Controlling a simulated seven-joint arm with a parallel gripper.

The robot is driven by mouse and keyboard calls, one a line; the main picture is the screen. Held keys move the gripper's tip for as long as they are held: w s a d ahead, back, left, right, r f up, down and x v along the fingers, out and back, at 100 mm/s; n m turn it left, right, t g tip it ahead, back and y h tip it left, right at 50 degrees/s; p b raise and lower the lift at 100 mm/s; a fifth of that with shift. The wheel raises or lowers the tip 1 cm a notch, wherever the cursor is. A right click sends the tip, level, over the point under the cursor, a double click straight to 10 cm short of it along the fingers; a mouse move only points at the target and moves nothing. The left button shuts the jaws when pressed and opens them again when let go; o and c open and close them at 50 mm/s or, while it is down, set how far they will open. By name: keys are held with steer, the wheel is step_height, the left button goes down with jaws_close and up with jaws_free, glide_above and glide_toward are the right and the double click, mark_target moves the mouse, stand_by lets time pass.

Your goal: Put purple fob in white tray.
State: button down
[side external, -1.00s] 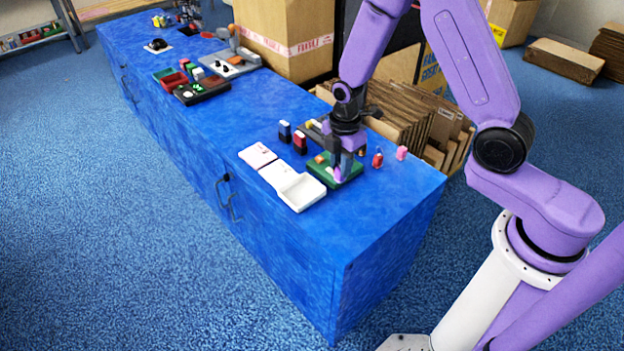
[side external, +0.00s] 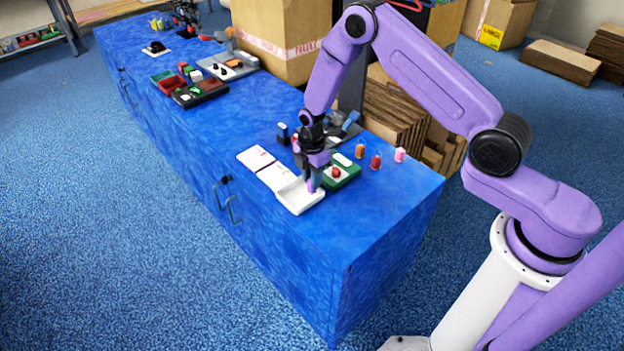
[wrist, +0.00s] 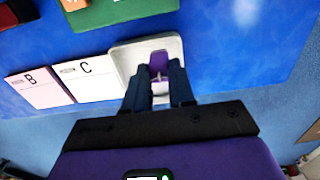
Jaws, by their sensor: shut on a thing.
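The purple fob (wrist: 159,58) is held between the fingertips of my gripper (wrist: 160,84) in the wrist view. It shows against the inside of the white tray (wrist: 118,58). In the side external view my gripper (side external: 312,184) is at the white tray (side external: 299,203), pointing down into its right part. The fingers and the fob are hard to separate there. I cannot tell whether the fob touches the tray floor.
A green tray (side external: 349,180) with a red item lies just behind the white tray. Two cards, B (wrist: 34,87) and C (wrist: 85,78), lie beside the white tray. Orange (side external: 360,151), red (side external: 376,162) and pink (side external: 400,155) small items stand to the right. The blue front area is clear.

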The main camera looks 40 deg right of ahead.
steer(key=shift+f, duration=0.6)
steer(key=shift+f, duration=0.1)
steer(key=c, duration=1)
jaws_free()
steer(key=shift+o, duration=0.2)
